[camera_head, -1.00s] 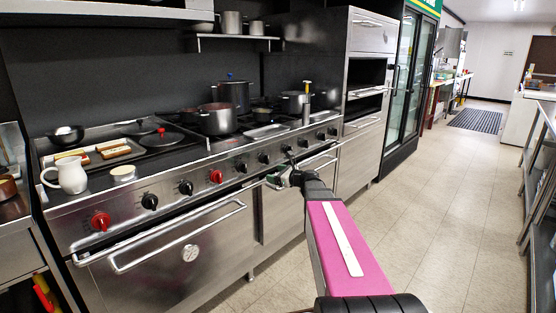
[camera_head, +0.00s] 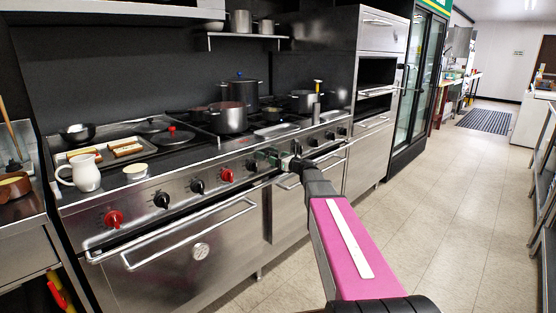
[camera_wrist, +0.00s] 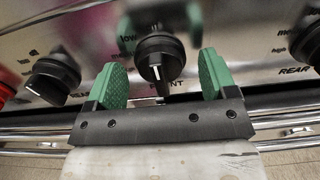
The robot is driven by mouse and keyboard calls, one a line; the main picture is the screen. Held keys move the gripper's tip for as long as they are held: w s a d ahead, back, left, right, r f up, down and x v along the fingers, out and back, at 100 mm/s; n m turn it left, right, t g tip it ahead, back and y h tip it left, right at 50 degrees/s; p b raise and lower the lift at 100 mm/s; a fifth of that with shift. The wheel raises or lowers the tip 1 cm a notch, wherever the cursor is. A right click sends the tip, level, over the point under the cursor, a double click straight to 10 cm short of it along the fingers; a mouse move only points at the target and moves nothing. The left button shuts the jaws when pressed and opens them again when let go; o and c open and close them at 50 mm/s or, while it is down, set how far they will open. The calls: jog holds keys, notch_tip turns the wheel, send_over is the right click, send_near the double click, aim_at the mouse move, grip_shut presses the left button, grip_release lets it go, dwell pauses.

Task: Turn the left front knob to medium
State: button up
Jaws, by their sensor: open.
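A black round knob (camera_wrist: 157,58) with a white pointer line stands between the two green fingers of my gripper (camera_wrist: 165,78) in the wrist view. The line points down in the picture. The label under it ends in "NT", and "low" shows at its upper left. The fingers are open on either side of the knob, with a gap visible on each side. In the head view my gripper (camera_head: 276,157) is at the knob row of the range panel, just right of a black knob (camera_head: 251,165). It hides the knob there. The frames do not show which burner this knob serves.
Another black knob (camera_wrist: 52,75) is left of my gripper, and one marked "REAR" (camera_wrist: 309,40) is to the right. Red knobs (camera_head: 227,176) sit further left. An oven handle (camera_head: 190,235) juts out below the panel. Pots (camera_head: 228,118) stand on the range. The floor at right is clear.

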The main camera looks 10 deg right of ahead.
jog(key=shift+w+a, duration=0.25)
jog(key=c, duration=0.9)
jog(key=n, duration=0.6)
jog(key=shift+s+a+n, duration=0.1)
jog(key=shift+s+n, duration=0.05)
jog(key=shift+n, duration=0.15)
jog(key=n, duration=0.3)
jog(key=shift+f+n, duration=0.1)
jog(key=shift+n, duration=0.2)
jog(key=shift+a+n, duration=0.1)
jog(key=shift+n, duration=1.6)
jog(key=shift+f, duration=0.1)
